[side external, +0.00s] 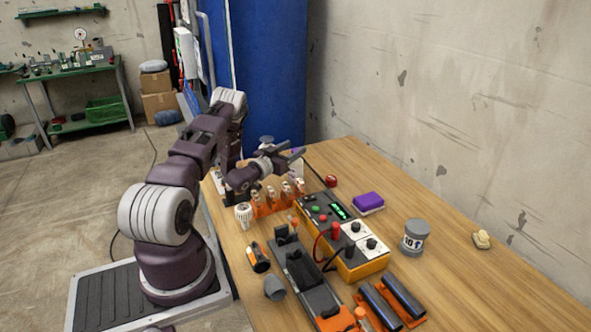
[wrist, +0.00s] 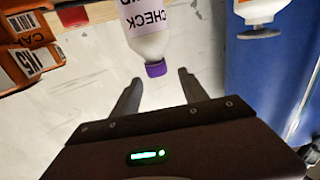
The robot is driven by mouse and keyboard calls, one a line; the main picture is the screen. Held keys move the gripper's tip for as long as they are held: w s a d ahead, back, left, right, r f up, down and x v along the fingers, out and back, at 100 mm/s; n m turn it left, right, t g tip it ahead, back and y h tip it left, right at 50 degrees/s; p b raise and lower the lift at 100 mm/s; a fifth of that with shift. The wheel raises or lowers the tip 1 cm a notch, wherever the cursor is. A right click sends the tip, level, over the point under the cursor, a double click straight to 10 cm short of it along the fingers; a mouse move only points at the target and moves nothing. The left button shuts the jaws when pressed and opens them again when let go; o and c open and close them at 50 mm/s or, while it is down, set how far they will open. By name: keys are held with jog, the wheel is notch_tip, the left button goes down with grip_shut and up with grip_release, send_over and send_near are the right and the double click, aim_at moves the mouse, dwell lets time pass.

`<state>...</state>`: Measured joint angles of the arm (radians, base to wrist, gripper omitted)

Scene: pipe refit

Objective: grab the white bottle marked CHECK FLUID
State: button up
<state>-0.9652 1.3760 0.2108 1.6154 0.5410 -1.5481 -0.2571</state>
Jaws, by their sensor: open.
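The white bottle marked CHECK (wrist: 148,28) is at the top centre of the wrist view, with its lettering upside down in the picture and part of its body cut off by the top edge. Its purple cap (wrist: 155,69) points towards my gripper (wrist: 158,78). The gripper is open, with one finger on each side of the cap's line and nothing held. The cap shows between the fingertips, with gaps on both sides. In the side view my gripper (side external: 296,157) is over the far end of the table, where it mostly hides the bottle.
Another white container (wrist: 262,12) with a grey disc end is right of the bottle. Orange labelled blocks (wrist: 28,50) are at left. In the side view, a row of small bottles in an orange rack (side external: 272,203), a control box (side external: 340,235), a purple block (side external: 369,201) and a grey jar (side external: 415,238) stand on the table.

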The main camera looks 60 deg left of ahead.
notch_tip(320, 180, down, 2)
jog(key=shift+f, duration=0.25)
jog(key=x, duration=0.5)
grip_shut()
dwell(1.1)
